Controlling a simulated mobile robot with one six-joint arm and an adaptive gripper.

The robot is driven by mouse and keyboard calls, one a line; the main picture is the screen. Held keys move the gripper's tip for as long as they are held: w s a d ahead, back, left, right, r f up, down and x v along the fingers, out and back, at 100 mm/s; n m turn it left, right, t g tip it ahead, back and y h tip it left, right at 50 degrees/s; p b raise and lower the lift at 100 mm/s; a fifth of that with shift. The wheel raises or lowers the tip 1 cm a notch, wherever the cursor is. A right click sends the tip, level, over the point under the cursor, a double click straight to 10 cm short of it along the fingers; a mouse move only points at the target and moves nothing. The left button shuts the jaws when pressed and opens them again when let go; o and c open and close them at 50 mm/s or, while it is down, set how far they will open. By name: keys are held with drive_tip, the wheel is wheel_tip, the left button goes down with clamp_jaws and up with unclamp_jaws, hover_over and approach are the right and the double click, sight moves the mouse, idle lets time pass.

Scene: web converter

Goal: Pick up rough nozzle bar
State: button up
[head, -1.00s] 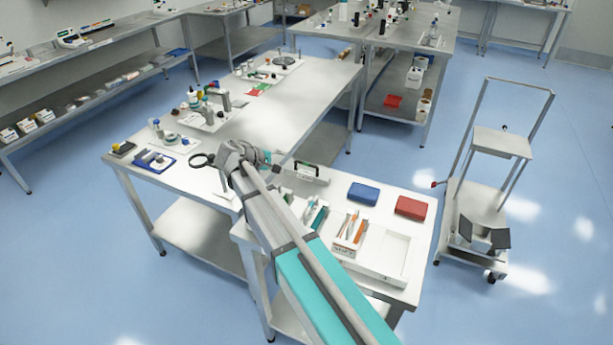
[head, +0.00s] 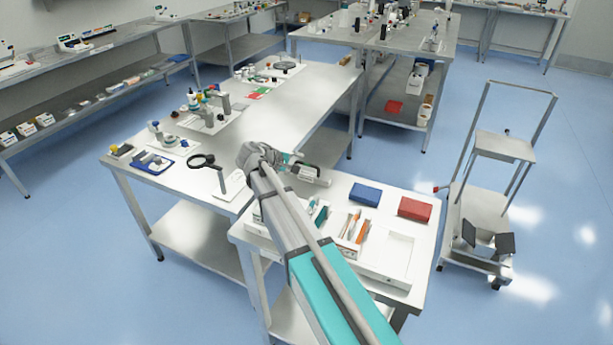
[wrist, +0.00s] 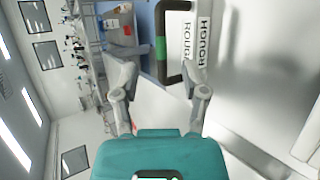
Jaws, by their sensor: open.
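A white block with a black, green-marked handle (head: 308,172) stands at the back edge of the near table. In the wrist view the white block (wrist: 188,22) shows sideways at the top, with partly cut-off lettering that includes "ROUGH". Its black handle (wrist: 161,68) stands out to its left. I cannot tell for sure that this is the rough nozzle bar. My gripper (wrist: 160,100) is open and empty, its fingers apart below the handle in the picture. In the head view my gripper (head: 290,158) is just left of the block, partly hidden by the wrist.
A blue box (head: 365,194) and a red box (head: 415,208) lie to the right on the near table. Trays with pens and tools (head: 355,228) lie in front of them. A magnifier on a stand (head: 203,161) is left of my arm. A trolley (head: 480,215) stands at right.

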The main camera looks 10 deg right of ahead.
sight(306, 164)
drive_tip(key=shift+b+x, duration=1.25)
drive_tip(key=shift+x, duration=1.05)
drive_tip(key=shift+d+f, duration=0.15)
drive_tip(key=shift+d, duration=0.1)
clamp_jaws()
